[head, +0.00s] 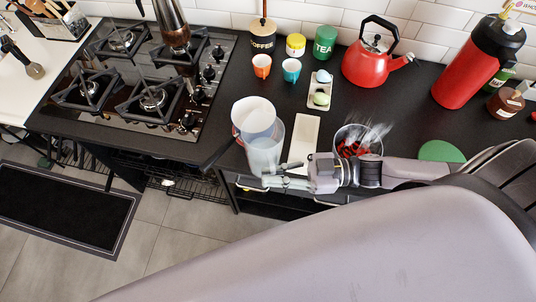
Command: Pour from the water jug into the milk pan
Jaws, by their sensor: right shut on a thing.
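A translucent, bluish water jug (266,156) is in my right gripper (278,182), whose fingers are shut on its lower near side. Directly behind it is a round vessel with a pale inside (253,112) and a reddish edge at its left side. It looks like the milk pan. I cannot tell whether the two touch, how far the jug tilts, or whether water is flowing. My left gripper is not in view.
The gas hob (118,112) is at left, with a tall dark pot (172,25) on it. A pale board (304,138) and a bin of utensils (358,138) are near my right wrist. Cups, canisters, a red kettle (374,66) and a red flask (474,68) stand behind.

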